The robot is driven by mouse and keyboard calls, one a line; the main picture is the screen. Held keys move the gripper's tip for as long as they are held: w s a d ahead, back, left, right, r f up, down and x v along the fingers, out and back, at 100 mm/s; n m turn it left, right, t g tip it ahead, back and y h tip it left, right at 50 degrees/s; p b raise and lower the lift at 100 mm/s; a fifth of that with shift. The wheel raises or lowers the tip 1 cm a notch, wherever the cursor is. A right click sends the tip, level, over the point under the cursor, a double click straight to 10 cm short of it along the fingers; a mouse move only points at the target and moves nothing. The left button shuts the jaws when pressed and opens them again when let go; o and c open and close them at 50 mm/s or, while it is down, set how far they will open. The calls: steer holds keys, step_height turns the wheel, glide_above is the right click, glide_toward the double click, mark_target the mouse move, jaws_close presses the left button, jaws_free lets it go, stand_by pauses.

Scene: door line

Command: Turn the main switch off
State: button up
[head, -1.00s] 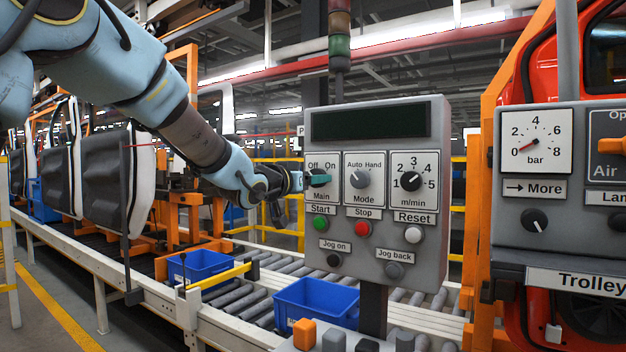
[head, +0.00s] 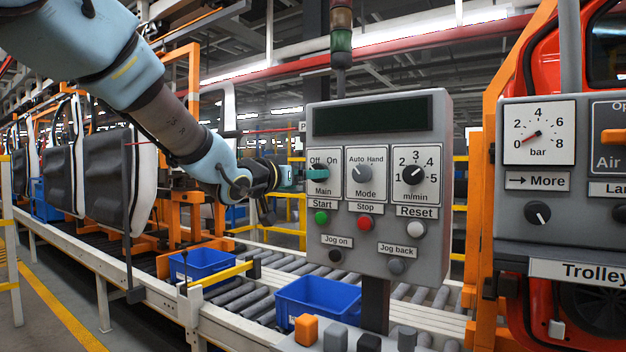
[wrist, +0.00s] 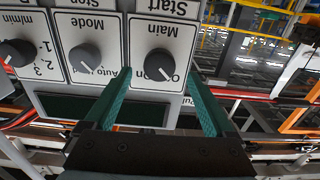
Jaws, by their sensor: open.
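The Main switch (head: 320,172) is a dark round knob at the upper left of the grey control box (head: 426,245), with Off and On labels above it. The knob also shows in the wrist view (wrist: 158,65), upside down, just ahead of my fingertips and between them. Its mark seems to point to the Off side, but it is small. My gripper (head: 301,174) is at the left edge of the box, with teal fingers in front of the switch. In the wrist view my gripper (wrist: 158,82) is open, its fingers apart on both sides, clear of the knob.
The Mode knob (head: 362,173) and the speed knob (head: 414,174) sit right of the switch. Start (head: 321,217), Stop (head: 365,223) and Reset (head: 416,229) buttons are below. A gauge panel (head: 510,230) stands at right. A roller conveyor with blue bins (head: 318,301) runs behind.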

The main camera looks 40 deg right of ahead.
steer(key=b+v, duration=0.1)
steer(key=v, duration=0.5)
steer(key=shift+a, duration=0.3)
steer(key=shift+s, duration=0.15)
steer(key=w+a+f+n+t+y, duration=0.2)
steer(key=w+a+f+n+y, duration=0.35)
steer(key=a+f, duration=0.6)
steer(key=w+a+f+n+t+y, duration=0.25)
steer(key=w+a+f+y, duration=0.5)
steer(key=a, duration=0.65)
steer(key=s+a+f+n+g+y, duration=0.3)
steer(key=a+f, duration=0.7)
steer(key=a, duration=0.4)
steer(key=s+a+f+n+g+y, duration=0.1)
steer(key=s+a+f+g, duration=0.3)
steer(key=s+a, duration=0.5)
steer(key=shift+s+f+n, duration=0.35)
steer(key=shift+f+n, duration=0.45)
steer(key=shift+f, duration=0.05)
